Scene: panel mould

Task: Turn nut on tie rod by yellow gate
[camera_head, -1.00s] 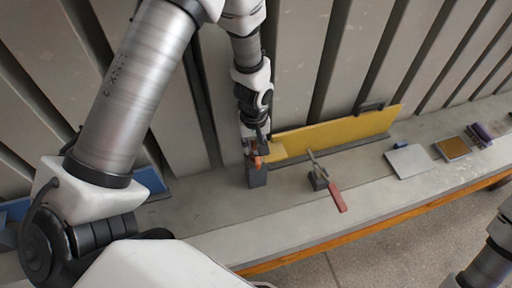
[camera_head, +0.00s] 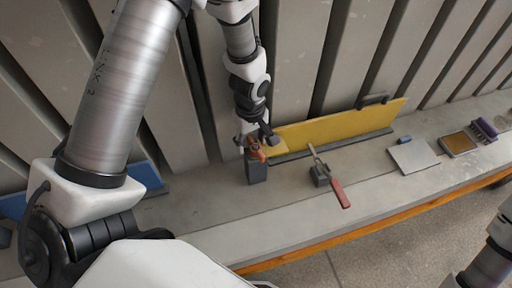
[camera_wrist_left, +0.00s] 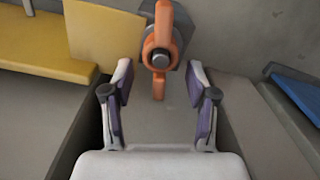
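The orange wing nut (camera_head: 257,151) sits on the tie rod at the left end of the yellow gate (camera_head: 340,127). In the left wrist view the nut (camera_wrist_left: 149,48) has one wing up and one down, with the dark rod end in its middle and a grey plate behind. My left gripper (camera_wrist_left: 160,80) is open, its two purple-padded fingers apart and empty. The nut lies just beyond the fingertips, centred between them; the gap in depth is hard to judge. My right gripper is out of view; only part of that arm shows at the lower right.
A clamp with a red handle (camera_head: 338,194) stands on the bench before the gate. A grey plate (camera_head: 414,156), a brown-topped block (camera_head: 457,145) and a purple brush (camera_head: 484,130) lie to the right. Blue panels (camera_head: 147,176) stand at left. Ribbed walls rise behind.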

